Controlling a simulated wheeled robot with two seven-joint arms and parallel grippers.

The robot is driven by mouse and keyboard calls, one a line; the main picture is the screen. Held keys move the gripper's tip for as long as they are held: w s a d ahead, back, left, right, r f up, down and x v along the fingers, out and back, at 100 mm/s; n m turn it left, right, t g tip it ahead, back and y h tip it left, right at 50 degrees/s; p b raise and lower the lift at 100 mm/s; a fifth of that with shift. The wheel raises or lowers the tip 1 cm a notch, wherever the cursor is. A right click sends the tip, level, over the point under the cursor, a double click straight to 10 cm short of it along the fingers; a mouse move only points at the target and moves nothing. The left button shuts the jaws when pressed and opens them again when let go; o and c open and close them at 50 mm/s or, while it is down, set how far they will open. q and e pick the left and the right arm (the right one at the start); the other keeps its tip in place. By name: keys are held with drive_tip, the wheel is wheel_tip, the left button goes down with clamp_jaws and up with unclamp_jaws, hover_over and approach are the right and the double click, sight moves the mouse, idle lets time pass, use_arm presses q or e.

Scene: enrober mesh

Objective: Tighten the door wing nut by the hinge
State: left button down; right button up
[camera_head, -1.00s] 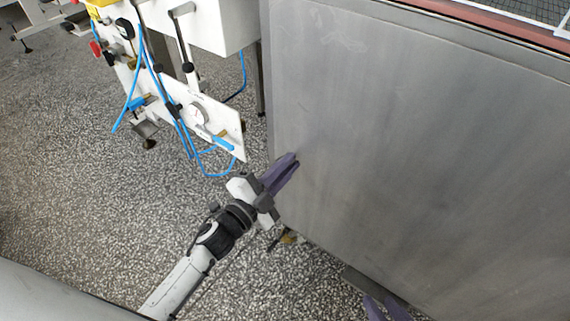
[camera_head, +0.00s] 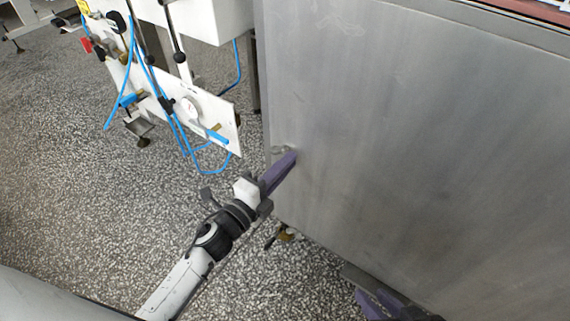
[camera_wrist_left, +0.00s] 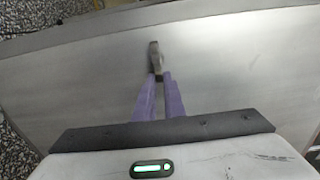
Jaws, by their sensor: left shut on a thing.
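The wing nut is a small grey metal piece on the door's left edge, and it shows in the head view (camera_head: 279,149) and in the left wrist view (camera_wrist_left: 155,56). The door (camera_head: 420,150) is a large brushed grey metal panel. My left gripper (camera_head: 293,155) has its purple fingers close together at the nut. In the left wrist view my left gripper (camera_wrist_left: 158,76) is shut on the nut's near end, and its tips partly cover it. My right gripper (camera_head: 370,292) shows at the bottom edge, empty, its purple fingertips apart; the rest is cut off.
A white panel (camera_head: 222,121) with blue hoses and a gauge stands left of the door. A brass-coloured fitting (camera_head: 287,234) is low by the door's lower left corner.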

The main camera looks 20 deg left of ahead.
use_arm(q)
drive_tip(key=shift+f, duration=0.15)
drive_tip(key=c, duration=1.9)
unclamp_jaws()
drive_tip(key=shift+o, duration=0.3)
use_arm(e)
drive_tip(key=shift+f, duration=0.1)
use_arm(q)
drive_tip(key=p+v, duration=0.1)
drive_tip(key=v, duration=0.9)
drive_tip(key=shift+s, duration=0.2)
use_arm(e)
drive_tip(key=shift+s+d+r+m+t, duration=0.25)
drive_tip(key=shift+d+m+t, duration=0.05)
drive_tip(key=shift+d, duration=0.1)
drive_tip(key=shift+r, duration=0.1)
